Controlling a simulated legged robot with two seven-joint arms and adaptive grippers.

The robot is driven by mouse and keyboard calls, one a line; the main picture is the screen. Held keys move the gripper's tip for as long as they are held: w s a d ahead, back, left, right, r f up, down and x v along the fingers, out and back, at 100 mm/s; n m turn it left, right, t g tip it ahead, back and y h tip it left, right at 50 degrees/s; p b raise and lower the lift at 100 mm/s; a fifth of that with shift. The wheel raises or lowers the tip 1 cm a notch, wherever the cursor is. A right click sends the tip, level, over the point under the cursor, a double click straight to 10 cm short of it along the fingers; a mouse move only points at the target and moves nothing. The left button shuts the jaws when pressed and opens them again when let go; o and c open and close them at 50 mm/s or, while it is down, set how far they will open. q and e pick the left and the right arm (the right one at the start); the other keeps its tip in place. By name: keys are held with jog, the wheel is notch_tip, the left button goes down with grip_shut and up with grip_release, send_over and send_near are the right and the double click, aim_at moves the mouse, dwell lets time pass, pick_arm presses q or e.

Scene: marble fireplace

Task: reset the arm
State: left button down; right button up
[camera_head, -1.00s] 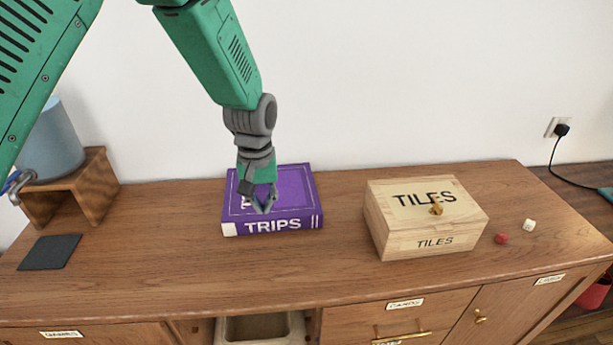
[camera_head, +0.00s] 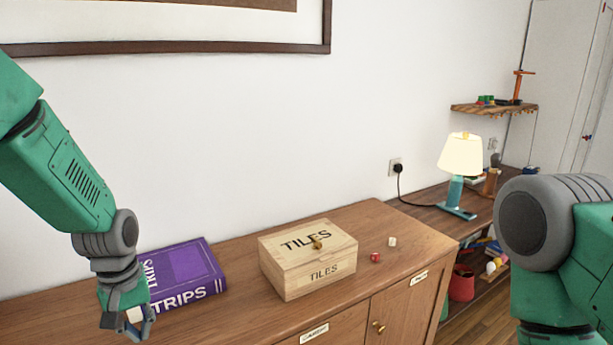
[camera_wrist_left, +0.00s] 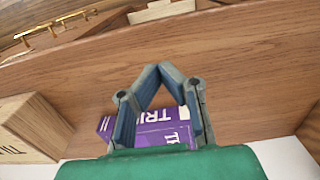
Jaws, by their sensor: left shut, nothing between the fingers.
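My left arm comes in from the left in the head view, and its gripper (camera_head: 143,329) hangs by the left end of a purple TRIPS book (camera_head: 190,271) lying on the sideboard. In the left wrist view my left gripper (camera_wrist_left: 159,70) has its fingertips together with nothing between them. The purple book (camera_wrist_left: 150,126) shows between and behind the fingers, and I cannot tell the gap to it. My right arm fills the right edge of the head view, but its gripper is out of the picture.
A wooden TILES box (camera_head: 308,262) with a knob sits on the sideboard (camera_head: 405,226). A red die (camera_head: 375,257) and a white die (camera_head: 392,242) lie right of it. A lamp (camera_head: 460,160) stands on a lower shelf beyond. Clear wood lies between book and box.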

pick_arm(q)
jog(key=s+f+m+b, duration=0.3)
jog(key=s+f, duration=0.9)
jog(key=f, duration=0.5)
jog(key=s+d+f+m+b, duration=0.1)
jog(key=s+f, duration=0.3)
jog(key=s, duration=0.4)
jog(key=s+d+f+m+b, duration=0.1)
jog(key=s+f, duration=0.3)
jog(key=s, duration=0.4)
jog(key=shift+s+d+m+t, duration=0.2)
jog(key=shift+s+m+t, duration=0.1)
jog(key=shift+m, duration=0.6)
pick_arm(e)
notch_tip(320, 180, down, 5)
jog(key=shift+f, duration=0.15)
pick_arm(q)
jog(key=shift+w+d, duration=0.1)
jog(key=shift+w+d, duration=0.1)
jog(key=shift+d, duration=0.2)
pick_arm(e)
jog(key=shift+d+f, duration=0.1)
jog(key=shift+d, duration=0.3)
